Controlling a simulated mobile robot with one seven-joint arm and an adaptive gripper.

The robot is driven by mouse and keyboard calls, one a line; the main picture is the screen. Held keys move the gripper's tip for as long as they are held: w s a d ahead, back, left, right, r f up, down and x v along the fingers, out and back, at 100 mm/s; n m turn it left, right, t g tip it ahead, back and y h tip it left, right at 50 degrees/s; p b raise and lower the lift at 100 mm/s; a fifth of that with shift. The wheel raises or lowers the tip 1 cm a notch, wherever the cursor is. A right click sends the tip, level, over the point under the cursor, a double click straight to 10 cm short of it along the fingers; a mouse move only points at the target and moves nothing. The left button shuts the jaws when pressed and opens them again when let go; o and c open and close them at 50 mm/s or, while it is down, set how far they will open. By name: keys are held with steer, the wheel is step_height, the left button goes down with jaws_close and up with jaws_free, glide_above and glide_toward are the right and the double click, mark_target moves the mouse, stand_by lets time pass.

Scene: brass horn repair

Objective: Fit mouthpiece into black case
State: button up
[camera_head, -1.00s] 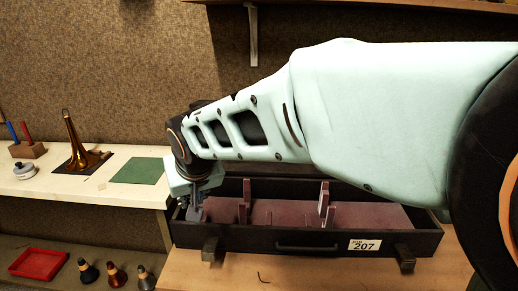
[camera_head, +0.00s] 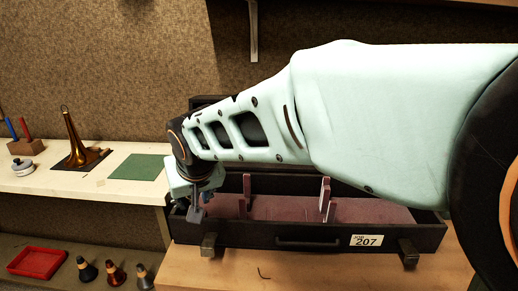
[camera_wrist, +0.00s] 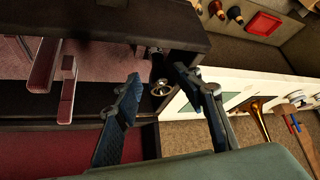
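The black case (camera_head: 255,234) stands open on the bench, its interior lined in dull mauve. My gripper (camera_head: 201,206) is low over the case's left end; the arm covers part of the case. In the wrist view, my gripper (camera_wrist: 158,73) has its two fingers spread apart. The mouthpiece (camera_wrist: 161,89), with a shiny silver rim and a darker body, shows between and beyond the fingertips, at the end corner of the case (camera_wrist: 100,18). I see no finger touching it. Its exact depth in the corner is unclear.
Upright padded supports (camera_head: 325,198) stand inside the case. Left is a white shelf (camera_head: 110,193) with a brass bell (camera_head: 74,146), green mat (camera_head: 139,167) and wooden block (camera_head: 27,147). Below are a red tray (camera_head: 38,263) and several cone-shaped mutes (camera_head: 116,273).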

steer(key=shift+s+a+r, duration=0.1)
steer(key=shift+r, duration=0.15)
steer(key=shift+v, duration=3.9)
steer(key=shift+f, duration=0.15)
